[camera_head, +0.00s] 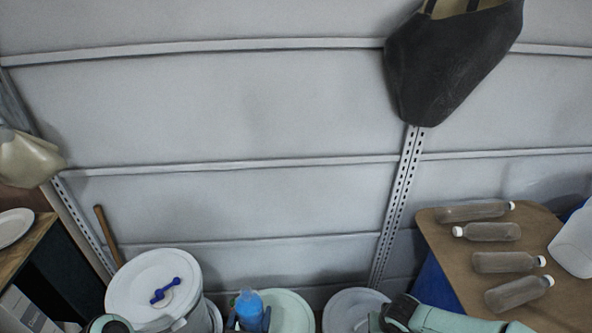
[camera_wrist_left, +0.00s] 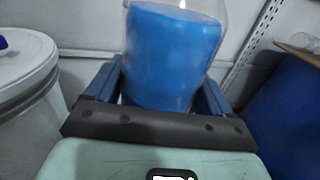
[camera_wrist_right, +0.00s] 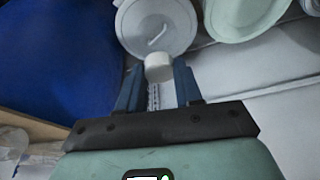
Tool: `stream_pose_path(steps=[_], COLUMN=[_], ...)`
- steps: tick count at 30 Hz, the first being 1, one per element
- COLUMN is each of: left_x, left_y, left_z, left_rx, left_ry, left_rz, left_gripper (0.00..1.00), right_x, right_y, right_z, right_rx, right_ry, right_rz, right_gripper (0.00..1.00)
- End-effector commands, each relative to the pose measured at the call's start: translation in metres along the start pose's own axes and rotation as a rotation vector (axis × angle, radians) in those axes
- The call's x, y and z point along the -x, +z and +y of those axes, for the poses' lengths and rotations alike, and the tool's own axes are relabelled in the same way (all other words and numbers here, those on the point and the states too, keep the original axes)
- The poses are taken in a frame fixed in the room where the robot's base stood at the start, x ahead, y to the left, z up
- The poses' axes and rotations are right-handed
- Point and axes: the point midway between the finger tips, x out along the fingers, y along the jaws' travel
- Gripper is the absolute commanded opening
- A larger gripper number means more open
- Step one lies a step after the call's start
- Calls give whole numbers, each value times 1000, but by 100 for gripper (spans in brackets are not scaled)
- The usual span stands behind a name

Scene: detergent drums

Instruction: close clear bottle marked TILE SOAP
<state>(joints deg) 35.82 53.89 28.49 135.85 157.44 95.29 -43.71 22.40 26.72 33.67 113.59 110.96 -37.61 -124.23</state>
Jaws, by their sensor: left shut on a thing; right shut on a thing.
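A clear bottle with blue contents (camera_head: 248,308) stands upright at the bottom of the head view, in front of a pale green drum lid. In the left wrist view the bottle (camera_wrist_left: 172,50) is between the blue fingers of my left gripper (camera_wrist_left: 160,85), which is shut on it. Its top is out of that view, and no TILE SOAP lettering is readable. My right gripper (camera_wrist_right: 157,85) is shut on a small white cap (camera_wrist_right: 158,67), held at its fingertips, apart from the bottle. In the head view my right arm enters at the lower right; its fingers are not visible.
A white drum (camera_head: 150,283) with a blue tool (camera_head: 168,292) on its lid stands at left. Several clear bottles with white caps lie on a brown table (camera_head: 560,305) at right, beside a white container (camera_head: 575,245). A dark bag (camera_head: 450,65) hangs on the grey wall.

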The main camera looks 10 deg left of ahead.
Motion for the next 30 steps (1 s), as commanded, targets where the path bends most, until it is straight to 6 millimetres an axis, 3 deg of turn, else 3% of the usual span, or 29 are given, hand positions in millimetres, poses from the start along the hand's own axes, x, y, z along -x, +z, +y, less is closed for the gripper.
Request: stream_pose_path(steps=[10, 24, 30], left_x=[-8, -48, -57], left_y=[5, 12, 13], left_z=[-15, -108, -130], left_rx=[1, -3, 0], left_ry=[-77, -556, -670], left_rz=[-12, -14, -11], left_gripper=[0, 0, 0], right_x=[0, 0, 0], right_y=[0, 0, 0], right_z=[0, 0, 0], right_rx=[0, 0, 0], right_ry=[0, 0, 0], right_rz=[0, 0, 0], right_gripper=[7, 7, 7])
